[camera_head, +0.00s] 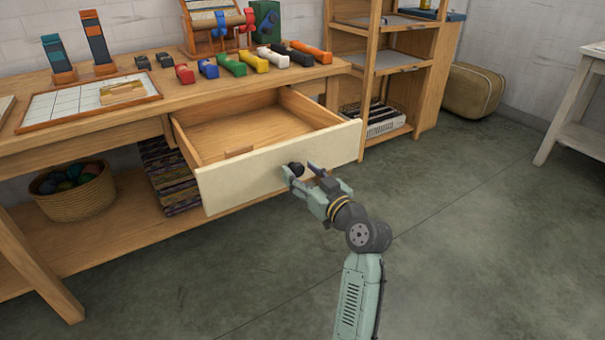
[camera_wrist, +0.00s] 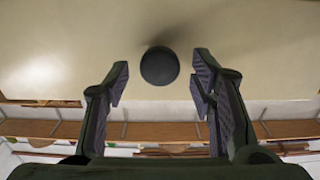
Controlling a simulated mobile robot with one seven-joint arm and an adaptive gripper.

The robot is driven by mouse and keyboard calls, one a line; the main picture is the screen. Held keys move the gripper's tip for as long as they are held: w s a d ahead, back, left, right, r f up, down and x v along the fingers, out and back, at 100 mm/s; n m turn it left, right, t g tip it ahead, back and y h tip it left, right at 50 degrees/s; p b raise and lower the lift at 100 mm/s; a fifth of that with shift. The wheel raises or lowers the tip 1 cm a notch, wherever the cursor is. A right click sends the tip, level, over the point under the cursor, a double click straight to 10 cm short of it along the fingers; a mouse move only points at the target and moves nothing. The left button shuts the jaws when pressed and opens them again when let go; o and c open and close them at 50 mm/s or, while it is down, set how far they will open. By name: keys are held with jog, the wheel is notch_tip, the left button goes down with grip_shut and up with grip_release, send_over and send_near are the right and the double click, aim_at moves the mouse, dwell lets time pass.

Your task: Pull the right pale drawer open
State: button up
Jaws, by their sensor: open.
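The pale drawer (camera_head: 245,181) under the wooden bench stands pulled out, with its inside showing. A small wooden piece lies inside near its front. Its round dark knob (camera_head: 296,169) sits on the cream front. In the wrist view the knob (camera_wrist: 159,66) is centred just beyond the fingertips, against the pale drawer front (camera_wrist: 70,50). My gripper (camera_head: 307,177) is at the drawer front by the knob. In the wrist view my gripper (camera_wrist: 160,78) is open, with a finger on either side and clear gaps to the knob.
A basket (camera_head: 78,196) stands on the lower shelf. A wooden shelf unit (camera_head: 425,75) stands to the right. The floor (camera_head: 480,230) at right is clear.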

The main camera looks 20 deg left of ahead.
notch_tip(320, 180, up, 10)
dwell(0.6)
